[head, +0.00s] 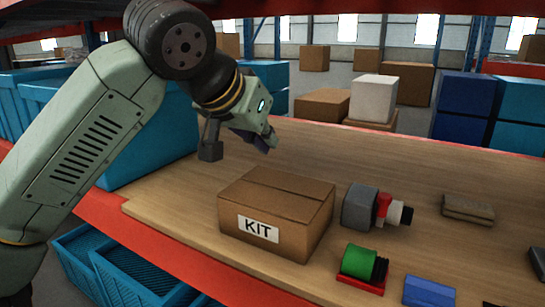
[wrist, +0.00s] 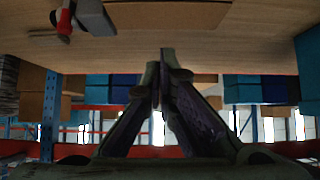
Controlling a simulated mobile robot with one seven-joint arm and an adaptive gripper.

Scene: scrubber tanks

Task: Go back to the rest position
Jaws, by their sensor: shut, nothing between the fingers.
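My gripper (head: 267,141) is above the wooden shelf board, behind and to the left of the top of the cardboard box labelled KIT (head: 275,213). In the wrist view the fingers of my gripper (wrist: 161,62) come together at their tips, with nothing between them. The KIT box is closed on top and stands apart from the gripper. It also shows in the wrist view (wrist: 165,14), cut off by the top edge.
Right of the box are a grey block with a red and white end (head: 361,208), a green cylinder (head: 358,262) on a red base, a blue block (head: 429,291) and a brown block (head: 468,208). Blue crates (head: 150,140) stand at the left. The board behind the box is clear.

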